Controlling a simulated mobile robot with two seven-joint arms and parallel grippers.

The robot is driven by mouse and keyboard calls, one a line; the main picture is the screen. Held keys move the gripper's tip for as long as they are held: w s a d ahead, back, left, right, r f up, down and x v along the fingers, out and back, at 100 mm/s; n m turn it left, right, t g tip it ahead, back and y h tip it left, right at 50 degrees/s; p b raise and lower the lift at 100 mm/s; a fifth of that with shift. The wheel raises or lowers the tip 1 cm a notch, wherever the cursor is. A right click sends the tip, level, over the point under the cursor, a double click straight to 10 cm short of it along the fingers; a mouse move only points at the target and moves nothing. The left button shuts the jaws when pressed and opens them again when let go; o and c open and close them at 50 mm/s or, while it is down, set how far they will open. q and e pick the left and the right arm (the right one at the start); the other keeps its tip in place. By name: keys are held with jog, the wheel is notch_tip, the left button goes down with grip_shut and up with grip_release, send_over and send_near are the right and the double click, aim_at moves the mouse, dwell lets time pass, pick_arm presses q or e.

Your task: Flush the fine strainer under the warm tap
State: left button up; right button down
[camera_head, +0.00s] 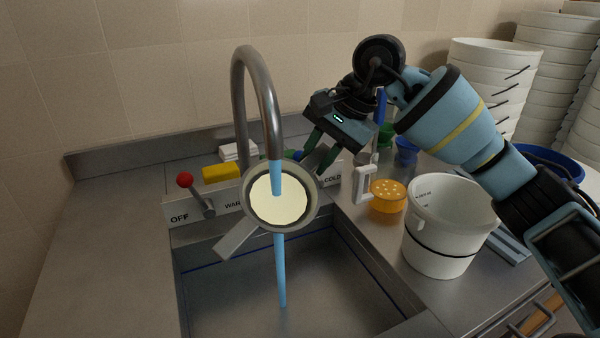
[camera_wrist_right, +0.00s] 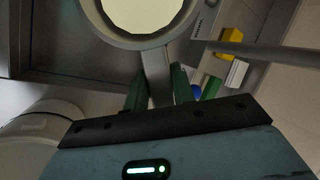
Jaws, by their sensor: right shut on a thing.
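The fine strainer (camera_head: 262,205) is a round grey ring with a cream mesh, tilted so its face shows to the head camera. My right gripper (camera_head: 318,160) is shut on its short grey handle, which also shows between the fingers in the right wrist view (camera_wrist_right: 157,75). The strainer is over the sink (camera_head: 235,285), below the mouth of the curved tap (camera_head: 266,100). A blue water stream (camera_head: 280,265) runs from the tap, meets the mesh and shows again below the ring. The tap lever with a red knob (camera_head: 185,180) leans left, above the OFF and WARM labels. My left gripper is out of view.
A white bucket (camera_head: 440,245) and an orange perforated cup (camera_head: 387,197) stand right of the sink. A yellow block (camera_head: 221,172) lies behind the label panel. Stacked white buckets (camera_head: 485,85) fill the back right. The left counter (camera_head: 100,250) is clear.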

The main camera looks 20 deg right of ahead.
jog(key=shift+d, duration=0.15)
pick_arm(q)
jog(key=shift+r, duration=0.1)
pick_arm(e)
jog(key=shift+d, duration=0.45)
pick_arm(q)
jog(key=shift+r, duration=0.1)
pick_arm(e)
jog(key=shift+a, duration=0.2)
pick_arm(q)
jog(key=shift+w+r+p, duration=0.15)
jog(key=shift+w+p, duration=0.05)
jog(key=shift+p, duration=0.1)
pick_arm(e)
jog(key=shift+a, duration=0.4)
jog(key=shift+s, duration=0.1)
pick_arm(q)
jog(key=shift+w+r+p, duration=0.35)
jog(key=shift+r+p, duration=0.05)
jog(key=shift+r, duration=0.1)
pick_arm(e)
jog(key=s+d, duration=0.1)
jog(key=s, duration=0.6)
jog(key=shift+s, duration=0.4)
jog(key=shift+r, duration=0.1)
dwell(0.8)
